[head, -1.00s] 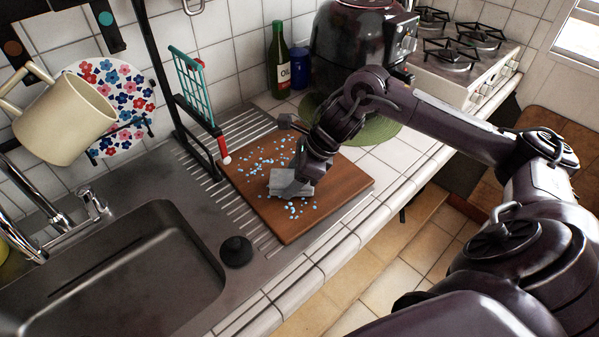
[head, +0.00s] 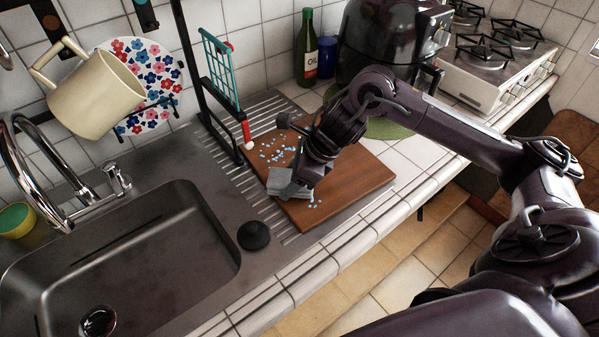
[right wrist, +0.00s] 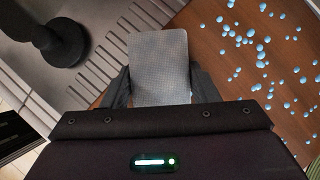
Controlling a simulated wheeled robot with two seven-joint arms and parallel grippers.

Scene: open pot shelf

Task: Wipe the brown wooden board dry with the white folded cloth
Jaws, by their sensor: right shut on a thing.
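The brown wooden board (head: 350,185) lies across the ribbed drainer and the tiled counter. Blue water drops remain on its back left part, with a few near its front edge; the right part looks clear. My right gripper (head: 303,180) is shut on the folded cloth (head: 287,183), which looks pale grey-white and sits low at the board's left edge. In the right wrist view the cloth (right wrist: 160,65) is between the two fingers, overlapping the board's edge, with drops on the board (right wrist: 240,60) to its right. My left gripper is not in view.
The steel sink (head: 130,260) and a black plug (head: 253,235) are left of the board. An oil bottle (head: 306,50) and a dark round appliance (head: 385,45) are at the back.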

